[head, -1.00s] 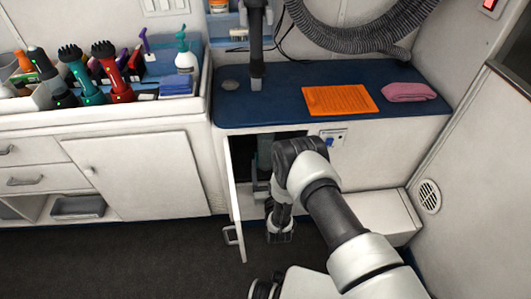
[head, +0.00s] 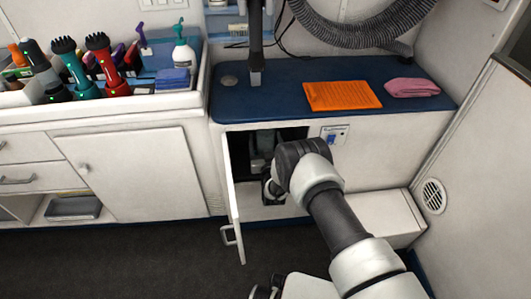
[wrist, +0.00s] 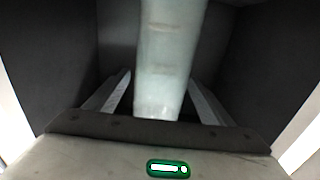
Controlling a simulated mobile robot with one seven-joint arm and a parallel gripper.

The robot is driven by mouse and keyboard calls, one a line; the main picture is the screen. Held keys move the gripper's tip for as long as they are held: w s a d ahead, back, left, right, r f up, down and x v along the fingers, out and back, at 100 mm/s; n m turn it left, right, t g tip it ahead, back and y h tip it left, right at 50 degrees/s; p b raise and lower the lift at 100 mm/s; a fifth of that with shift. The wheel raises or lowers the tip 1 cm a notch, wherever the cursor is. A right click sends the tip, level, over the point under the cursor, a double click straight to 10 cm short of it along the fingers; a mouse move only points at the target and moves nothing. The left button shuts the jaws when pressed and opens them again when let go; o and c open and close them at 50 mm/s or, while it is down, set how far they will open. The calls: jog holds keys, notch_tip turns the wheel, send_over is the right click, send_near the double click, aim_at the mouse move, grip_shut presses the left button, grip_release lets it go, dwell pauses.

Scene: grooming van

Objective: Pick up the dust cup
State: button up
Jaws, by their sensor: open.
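In the wrist view, a pale, cloudy, see-through cylinder, which looks like the dust cup (wrist: 167,45), hangs or stands upright in the middle. Its top runs out of the picture. My gripper (wrist: 160,82) is open, with one finger on each side of the cylinder's lower part and dark gaps between. I cannot tell whether the cylinder is fully between the fingertips. In the head view, my arm reaches into the open cabinet (head: 291,196) under the blue counter. The fingers are hidden there, and a greyish shape shows dimly inside.
The cabinet door (head: 234,205) stands open at the left of the opening. The blue counter (head: 285,100) above carries an orange mat (head: 342,95) and a pink towel (head: 411,88). A white step-like box (head: 378,215) sits at the right. The dark floor in front is clear.

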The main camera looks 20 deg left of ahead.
jog(key=c, duration=1.1)
